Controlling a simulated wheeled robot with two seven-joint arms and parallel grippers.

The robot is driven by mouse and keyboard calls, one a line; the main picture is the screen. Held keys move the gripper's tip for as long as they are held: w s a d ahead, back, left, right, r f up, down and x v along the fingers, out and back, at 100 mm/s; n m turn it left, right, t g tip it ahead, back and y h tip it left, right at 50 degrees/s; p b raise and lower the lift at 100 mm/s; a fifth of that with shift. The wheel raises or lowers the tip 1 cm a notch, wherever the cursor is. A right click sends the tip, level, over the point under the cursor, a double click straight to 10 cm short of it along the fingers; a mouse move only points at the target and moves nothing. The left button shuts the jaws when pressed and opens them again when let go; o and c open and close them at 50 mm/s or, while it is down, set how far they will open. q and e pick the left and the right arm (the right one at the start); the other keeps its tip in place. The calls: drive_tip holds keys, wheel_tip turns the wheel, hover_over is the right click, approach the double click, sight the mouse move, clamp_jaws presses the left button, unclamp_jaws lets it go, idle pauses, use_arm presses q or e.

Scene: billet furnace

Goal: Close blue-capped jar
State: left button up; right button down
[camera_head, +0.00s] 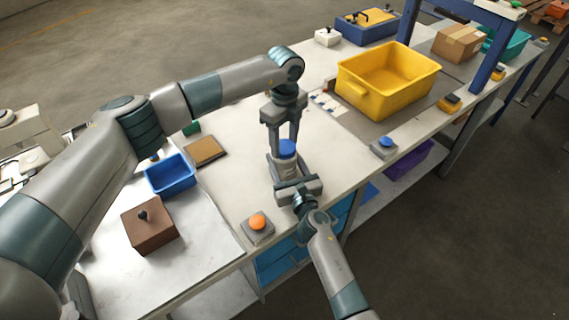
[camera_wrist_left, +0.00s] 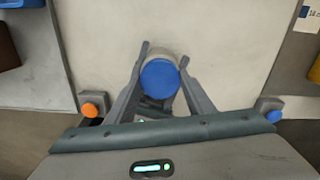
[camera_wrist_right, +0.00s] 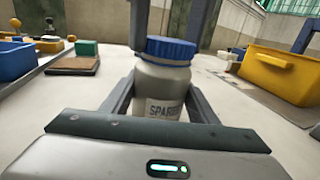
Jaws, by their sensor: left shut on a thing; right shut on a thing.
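The white jar (camera_head: 284,169) stands upright near the table's front edge, with its blue cap (camera_head: 287,147) on its mouth. My left gripper (camera_head: 287,142) reaches down from above, shut on the cap. In the left wrist view its fingers flank the round cap (camera_wrist_left: 159,78). My right gripper (camera_head: 285,178) comes in low from the front, shut on the jar body. How far the cap is screwed on cannot be told.
An orange button box (camera_head: 257,224) and a blue button box (camera_head: 384,146) stand at the front edge. A yellow bin (camera_head: 388,82) is at right. A blue tray (camera_head: 171,175), brown block (camera_head: 149,224) and cork-coloured pad (camera_head: 206,151) are at left. Bare tabletop surrounds the jar.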

use_arm(q)
drive_tip(key=m, duration=1.4)
drive_tip(key=shift+m, duration=0.4)
drive_tip(key=m, duration=0.5)
drive_tip(key=shift+m, duration=0.4)
drive_tip(key=m, duration=1.4)
drive_tip(key=shift+m, duration=0.3)
drive_tip(key=m, duration=0.5)
drive_tip(key=shift+f, duration=0.1)
drive_tip(key=o, duration=1.3)
drive_tip(key=shift+c, duration=0.2)
